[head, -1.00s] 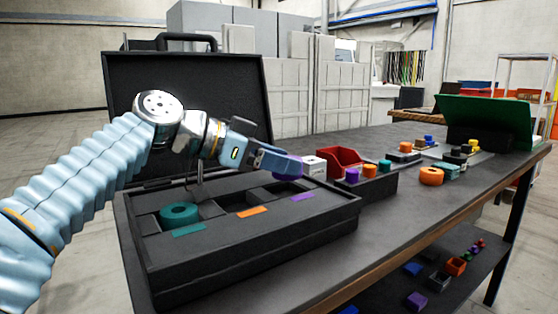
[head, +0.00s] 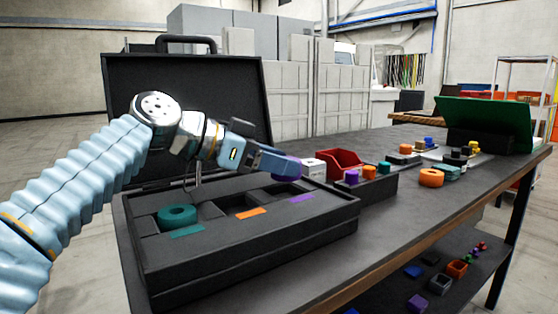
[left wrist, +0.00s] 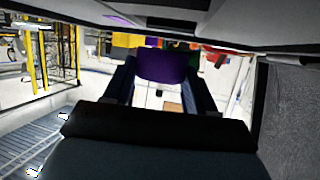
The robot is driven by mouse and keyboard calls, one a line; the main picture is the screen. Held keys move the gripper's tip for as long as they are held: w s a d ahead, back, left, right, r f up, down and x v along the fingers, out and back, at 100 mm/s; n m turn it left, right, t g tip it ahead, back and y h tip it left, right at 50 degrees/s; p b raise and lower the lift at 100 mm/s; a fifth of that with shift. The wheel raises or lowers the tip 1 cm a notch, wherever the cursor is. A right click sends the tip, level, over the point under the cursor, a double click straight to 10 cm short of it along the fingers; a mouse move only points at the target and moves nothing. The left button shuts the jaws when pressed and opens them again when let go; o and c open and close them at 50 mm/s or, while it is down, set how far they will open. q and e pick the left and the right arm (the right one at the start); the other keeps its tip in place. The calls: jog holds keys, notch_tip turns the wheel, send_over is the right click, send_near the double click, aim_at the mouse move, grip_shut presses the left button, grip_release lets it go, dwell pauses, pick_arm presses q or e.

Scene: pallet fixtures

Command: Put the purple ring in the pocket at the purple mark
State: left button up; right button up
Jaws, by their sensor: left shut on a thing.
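My left gripper (head: 280,165) is shut on the purple ring (head: 287,168) and holds it above the right part of the open black case (head: 230,262). In the left wrist view the ring (left wrist: 162,66) sits between the two fingers. The purple mark (head: 301,198) is a strip on the case's front edge, with a dark pocket (head: 283,190) just behind it, partly under the gripper. An orange mark (head: 250,213) lies by an empty middle pocket. A teal ring (head: 178,215) sits in the left pocket by the teal mark (head: 188,231). My right gripper is not in view.
The case lid (head: 185,95) stands open behind my arm. Right of the case are a white box (head: 314,168), a red bin (head: 345,162) and a dark tray (head: 372,189) with coloured parts. An orange ring (head: 431,177) lies farther right. The table front is clear.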

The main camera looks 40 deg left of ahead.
pick_arm(q)
jog(key=shift+s+f+g, duration=0.1)
jog(key=shift+f+g, duration=0.2)
jog(key=shift+f, duration=0.85)
jog(key=o, duration=1.5)
jog(key=shift+s+r, duration=0.1)
jog(key=shift+s, duration=0.15)
notch_tip(320, 180, up, 10)
jog(key=p, duration=0.7)
jog(key=shift+w, duration=0.1)
